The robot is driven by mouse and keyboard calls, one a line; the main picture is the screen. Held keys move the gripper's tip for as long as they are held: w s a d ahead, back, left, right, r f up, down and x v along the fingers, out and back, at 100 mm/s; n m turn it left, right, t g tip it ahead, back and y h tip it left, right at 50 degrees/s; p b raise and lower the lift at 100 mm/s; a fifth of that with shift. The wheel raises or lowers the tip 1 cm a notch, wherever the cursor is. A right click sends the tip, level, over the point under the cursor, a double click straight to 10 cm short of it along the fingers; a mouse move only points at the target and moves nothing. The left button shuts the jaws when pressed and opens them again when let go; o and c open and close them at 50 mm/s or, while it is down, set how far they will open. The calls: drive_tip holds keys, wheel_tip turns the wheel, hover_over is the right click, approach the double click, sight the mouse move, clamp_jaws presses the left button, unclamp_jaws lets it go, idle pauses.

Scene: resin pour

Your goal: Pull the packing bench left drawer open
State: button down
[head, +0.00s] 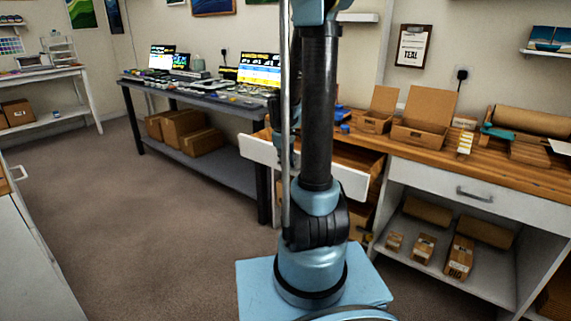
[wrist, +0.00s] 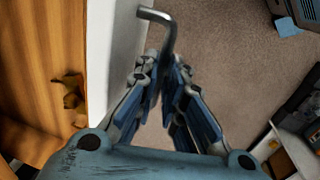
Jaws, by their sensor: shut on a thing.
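The packing bench (head: 545,183) stands at the right in the head view. Its left drawer (head: 350,181) is pulled out, with its white front standing well forward of the bench and its wooden inside showing. My arm hides the middle of that front. In the wrist view the drawer's white front (wrist: 116,35) runs down beside the metal bar handle (wrist: 160,17). My gripper (wrist: 162,75) is shut on the handle, with its fingers on either side of the bar. A small brown thing (wrist: 73,95) shows at the left in the wrist view.
Left of the open drawer is a grey bench (head: 205,88) with laptops and small parts, cartons (head: 183,127) on its lower shelf. The packing bench's right drawer (head: 470,193) is closed. Open carpet (head: 150,210) lies at the left. A white cabinet (head: 30,250) stands at the left edge.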

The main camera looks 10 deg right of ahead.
drive_tip(key=c, duration=2)
unclamp_jaws()
drive_tip(key=shift+o, duration=0.2)
wheel_tip(320, 180, up, 12)
drive_tip(key=s+a, duration=0.1)
drive_tip(key=shift+s+a, duration=0.15)
drive_tip(key=shift+a, duration=0.15)
drive_tip(key=shift+f, duration=0.1)
drive_tip(key=s+a+f+m, duration=0.1)
drive_tip(key=s+f+m, duration=0.3)
drive_tip(key=s, duration=0.9)
drive_tip(key=s+a+f+m+y, duration=0.1)
drive_tip(key=s+f+m, duration=0.3)
drive_tip(key=s, duration=0.8)
drive_tip(key=shift+s+f+t+y, duration=0.3)
drive_tip(key=shift+s+f+t, duration=0.1)
drive_tip(key=shift+f, duration=0.25)
